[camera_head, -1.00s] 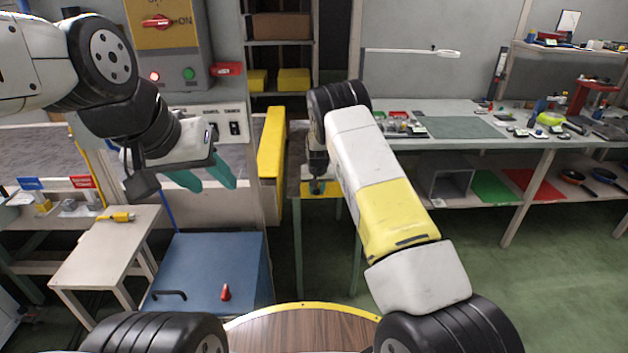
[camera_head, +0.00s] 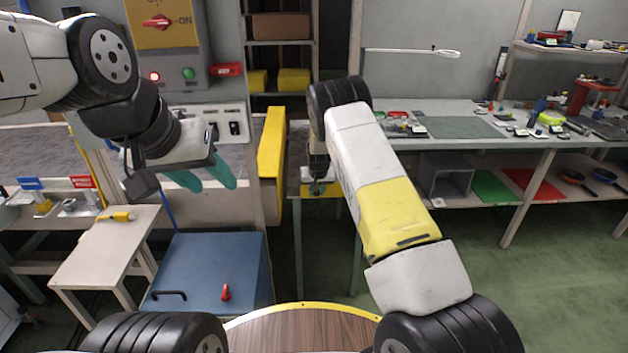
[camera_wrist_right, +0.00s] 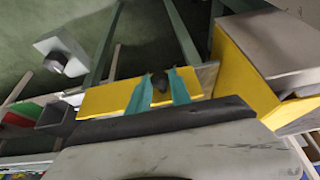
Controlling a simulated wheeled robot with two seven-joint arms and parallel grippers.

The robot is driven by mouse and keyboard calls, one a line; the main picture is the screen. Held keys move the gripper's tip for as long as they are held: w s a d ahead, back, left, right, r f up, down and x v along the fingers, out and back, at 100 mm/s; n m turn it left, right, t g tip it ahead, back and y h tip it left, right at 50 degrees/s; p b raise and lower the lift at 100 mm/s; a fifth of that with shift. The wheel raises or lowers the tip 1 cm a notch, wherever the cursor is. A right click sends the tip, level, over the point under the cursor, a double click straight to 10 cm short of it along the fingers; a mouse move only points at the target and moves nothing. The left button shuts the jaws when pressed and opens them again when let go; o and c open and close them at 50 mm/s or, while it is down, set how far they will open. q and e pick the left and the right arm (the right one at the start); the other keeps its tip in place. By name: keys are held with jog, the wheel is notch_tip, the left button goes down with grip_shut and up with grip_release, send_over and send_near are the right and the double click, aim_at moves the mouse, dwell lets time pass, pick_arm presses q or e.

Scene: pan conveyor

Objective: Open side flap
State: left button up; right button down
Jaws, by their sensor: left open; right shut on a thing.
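My right gripper (camera_wrist_right: 160,88) is shut on a small dark knob (camera_wrist_right: 160,81), with a teal finger on each side of it. The knob stands at a narrow yellow panel (camera_wrist_right: 97,100), which looks like the side flap. In the head view the same yellow panel (camera_head: 328,189) shows low behind my right wrist, and my right gripper (camera_head: 317,187) partly covers it. I cannot tell how far the flap is open. My left gripper (camera_head: 208,178) is open and empty, its teal fingers apart, held in the air in front of the control panel.
A tall yellow guard (camera_head: 271,150) stands just left of my right gripper. A control box (camera_head: 165,35) with a red switch is at upper left. A blue cabinet (camera_head: 205,275) stands below my left gripper. A long workbench (camera_head: 480,143) runs along the right. Green floor is clear at lower right.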

jog(key=shift+s+f+t, duration=0.5)
jog(key=shift+f+t, duration=0.05)
jog(key=shift+t, duration=0.5)
jog(key=shift+s+f+t, duration=0.55)
jog(key=shift+f+t, duration=0.05)
jog(key=shift+t, duration=0.5)
jog(key=shift+s+f+t, duration=0.5)
jog(key=shift+f+t, duration=0.05)
jog(key=shift+t, duration=0.5)
jog(key=c, duration=1.2)
grip_release()
jog(key=shift+v, duration=3.85)
jog(key=shift+c, duration=0.2)
